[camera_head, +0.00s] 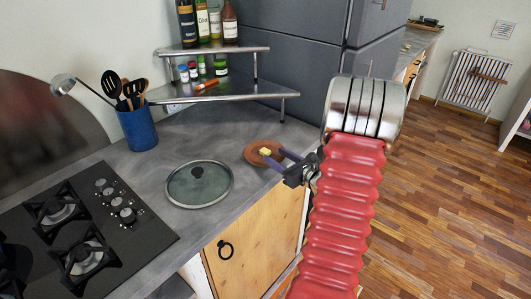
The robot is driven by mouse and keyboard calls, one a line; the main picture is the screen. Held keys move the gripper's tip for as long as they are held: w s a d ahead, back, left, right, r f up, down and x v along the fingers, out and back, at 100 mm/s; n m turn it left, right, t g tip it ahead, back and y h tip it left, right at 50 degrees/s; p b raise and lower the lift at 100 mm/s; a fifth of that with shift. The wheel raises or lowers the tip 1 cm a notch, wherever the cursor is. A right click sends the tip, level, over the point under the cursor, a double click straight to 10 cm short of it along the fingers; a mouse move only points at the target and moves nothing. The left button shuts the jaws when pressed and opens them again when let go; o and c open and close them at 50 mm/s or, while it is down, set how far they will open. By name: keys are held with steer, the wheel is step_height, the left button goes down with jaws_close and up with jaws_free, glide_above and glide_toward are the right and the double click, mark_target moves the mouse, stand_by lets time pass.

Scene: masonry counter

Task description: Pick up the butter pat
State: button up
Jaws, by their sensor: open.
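The butter pat (265,151) is a small pale yellow piece on a round brown plate (252,157) on the grey counter. My gripper (274,158) reaches in from the right over the plate. Its two dark purple fingers are open and point left, close to the butter pat. I cannot tell whether the fingers touch the butter. My red arm and the gripper cover the right part of the plate.
A glass lid (199,184) lies left of the plate. Further left are a black gas hob (140,232) and a blue utensil pot (138,130). A metal corner shelf (225,91) with bottles and jars stands behind. The counter's front edge is near the plate.

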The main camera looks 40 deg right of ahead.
mark_target(267, 152)
steer(key=shift+w+d+f, duration=0.1)
steer(key=shift+w+f, duration=0.1)
steer(key=shift+w, duration=0.65)
steer(key=shift+w+f, duration=0.2)
steer(key=shift+w, duration=0.65)
steer(key=shift+w+d+f, duration=0.1)
steer(key=shift+w+f, duration=0.1)
steer(key=shift+w, duration=0.65)
jaws_close()
step_height(267, 152, up, 10)
